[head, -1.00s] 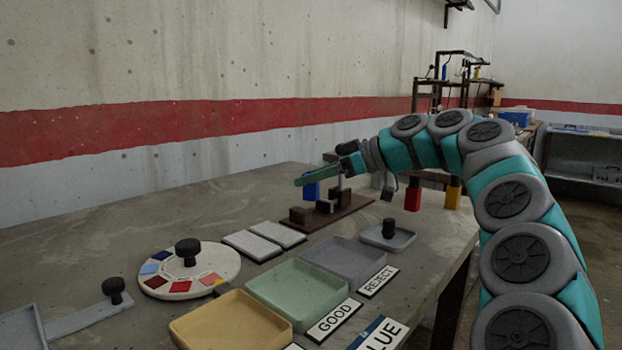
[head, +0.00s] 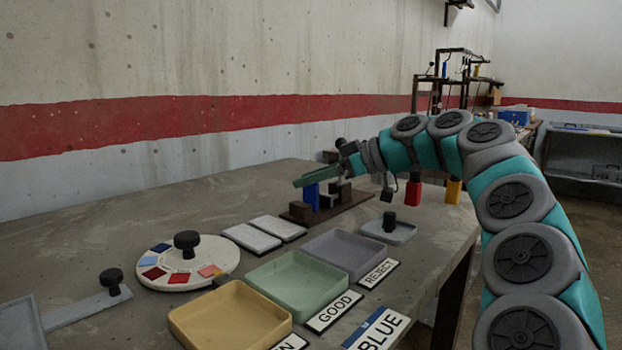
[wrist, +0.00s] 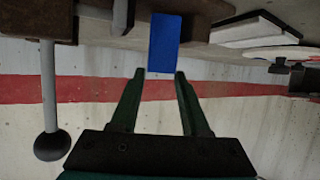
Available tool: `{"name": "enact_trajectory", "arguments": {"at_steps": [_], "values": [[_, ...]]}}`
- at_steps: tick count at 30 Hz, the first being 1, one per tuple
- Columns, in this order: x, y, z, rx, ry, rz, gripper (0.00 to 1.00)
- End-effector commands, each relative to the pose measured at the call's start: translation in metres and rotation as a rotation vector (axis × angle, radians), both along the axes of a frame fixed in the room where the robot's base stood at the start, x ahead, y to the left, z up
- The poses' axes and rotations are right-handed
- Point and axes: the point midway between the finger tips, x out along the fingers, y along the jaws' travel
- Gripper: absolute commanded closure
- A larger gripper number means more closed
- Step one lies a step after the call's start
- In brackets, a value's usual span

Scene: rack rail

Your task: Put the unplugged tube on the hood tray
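A blue upright block-like piece (head: 312,197), perhaps a tube, stands at the dark brown fixture (head: 345,212) on the bench. In the wrist view the same blue piece (wrist: 164,42) lies just past my fingertips, roughly in line with the gap. My gripper (head: 299,183) points left in the head view, its green fingers just above the blue piece. The wrist view shows my gripper (wrist: 159,73) open with nothing between the fingers. A red piece (head: 412,194) and a yellow piece (head: 453,192) show under my arm. I cannot tell which tray is the hood tray.
A small grey tray with a black knob (head: 403,236), a grey tray (head: 368,253), a green tray (head: 318,297) and a yellow tray (head: 220,342) stand on the bench. A round colour dial (head: 220,254) sits left. A rod with a dark ball (wrist: 51,144) shows in the wrist view.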

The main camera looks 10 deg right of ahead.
Motion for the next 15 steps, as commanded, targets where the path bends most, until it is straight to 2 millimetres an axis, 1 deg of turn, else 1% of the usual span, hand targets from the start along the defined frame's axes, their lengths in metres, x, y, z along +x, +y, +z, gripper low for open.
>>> {"name": "enact_trajectory", "arguments": {"at_steps": [1,5,12,15], "values": [[0.0000,0.0000,0.0001,0.000,0.000,0.000,0.47],[0.0000,0.0000,0.0001,0.000,0.000,0.000,0.33],[0.0000,0.0000,0.0007,0.000,0.000,0.000,0.33],[-0.0001,0.0000,0.0047,0.000,0.000,0.000,0.33]]}}
